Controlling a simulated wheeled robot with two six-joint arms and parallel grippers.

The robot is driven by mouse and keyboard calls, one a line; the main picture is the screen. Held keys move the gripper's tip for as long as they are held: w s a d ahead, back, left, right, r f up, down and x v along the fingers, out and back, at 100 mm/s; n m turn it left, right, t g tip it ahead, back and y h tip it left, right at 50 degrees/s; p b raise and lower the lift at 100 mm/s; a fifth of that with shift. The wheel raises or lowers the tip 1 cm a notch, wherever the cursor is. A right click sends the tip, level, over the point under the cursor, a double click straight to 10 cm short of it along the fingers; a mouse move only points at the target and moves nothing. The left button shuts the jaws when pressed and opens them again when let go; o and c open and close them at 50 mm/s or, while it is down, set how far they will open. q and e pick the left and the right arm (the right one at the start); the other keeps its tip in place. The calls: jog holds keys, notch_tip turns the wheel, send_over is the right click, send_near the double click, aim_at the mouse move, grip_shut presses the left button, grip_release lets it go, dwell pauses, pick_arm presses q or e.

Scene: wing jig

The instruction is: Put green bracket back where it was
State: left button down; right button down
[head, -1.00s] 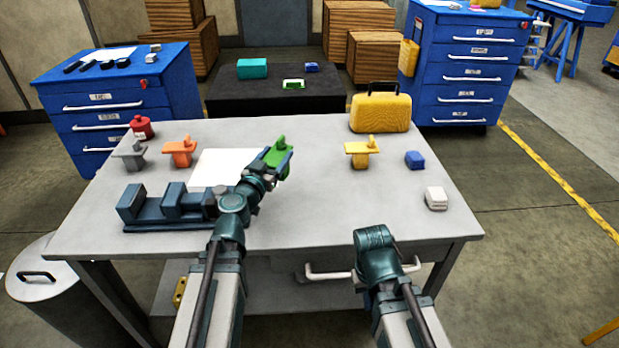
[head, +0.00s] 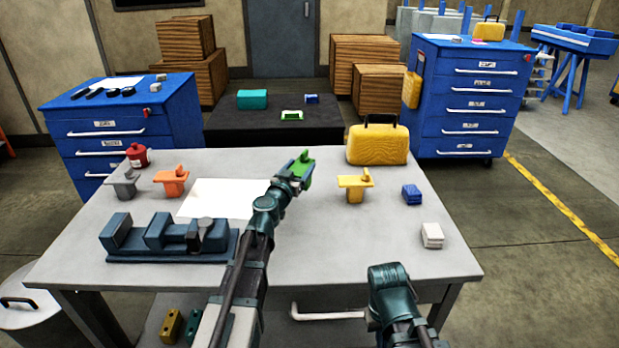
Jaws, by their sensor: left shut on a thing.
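The green bracket (head: 301,166) is in the head view near the middle of the grey table (head: 350,247). My left gripper (head: 293,175) is shut on it, and the jaws hide part of it. The bracket appears held above the table, just right of the white sheet (head: 215,197); the exact height cannot be told. A grey bracket (head: 122,184), an orange bracket (head: 171,181) and a yellow bracket (head: 355,184) stand on the table. My right arm is at the lower right, and its fingertips do not show.
A dark blue vise (head: 165,240) stands at the table's left front. The table's middle front is clear.

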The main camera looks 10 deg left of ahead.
pick_arm(q)
jog(key=shift+w, duration=0.2)
jog(key=shift+s+f+b, duration=0.1)
jog(key=shift+f+b, duration=0.15)
jog(key=shift+b, duration=0.05)
notch_tip(320, 180, down, 3)
jog(key=b, duration=0.3)
